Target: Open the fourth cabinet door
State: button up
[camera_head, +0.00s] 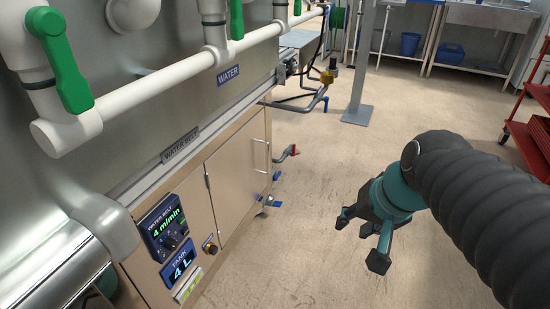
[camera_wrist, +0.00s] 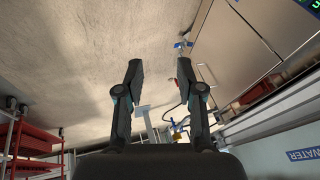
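A beige cabinet door (camera_head: 236,172) is on the side of the machine in the head view, below the "WATER BELT" label. It looks closed. Its thin bar handle (camera_head: 261,156) is near its far edge. I cannot tell from these frames whether it is the fourth door. My gripper (camera_head: 361,240) is over open floor, to the right of the door and clear of it. In the wrist view my gripper (camera_wrist: 160,70) has its two fingers spread with nothing between them. The cabinet front (camera_wrist: 235,42) shows there at upper right, beyond the right finger.
A control panel (camera_head: 165,226) and a "TANK" display (camera_head: 182,262) sit left of the door. Pipes with a red-handled valve (camera_head: 293,150) stick out past the cabinet. A red cart (camera_head: 530,140) stands at right. The floor between cabinet and gripper is clear.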

jog(key=w+a+f+m+y+b, duration=0.1)
jog(key=w+a+f+m+y, duration=0.25)
jog(key=w, duration=0.65)
jog(key=w+a+f+m+g+y+b, duration=0.1)
jog(key=w+a+f+m+y, duration=0.2)
jog(key=w, duration=0.6)
jog(key=w+a+f+m+y+b, duration=0.25)
jog(key=w+a+m, duration=0.2)
jog(key=w, duration=0.55)
jog(key=w+f+m+t+y+b, duration=0.2)
jog(key=w+f+m+t+y, duration=0.3)
jog(key=w+f+m, duration=1.05)
jog(key=n+t+h, duration=0.1)
jog(key=n, duration=0.4)
send_over(269, 172)
jog(key=f, duration=0.3)
jog(key=shift+w+f+m, duration=0.25)
jog(key=shift+w+f, duration=0.05)
jog(key=shift+f, duration=0.05)
grip_shut()
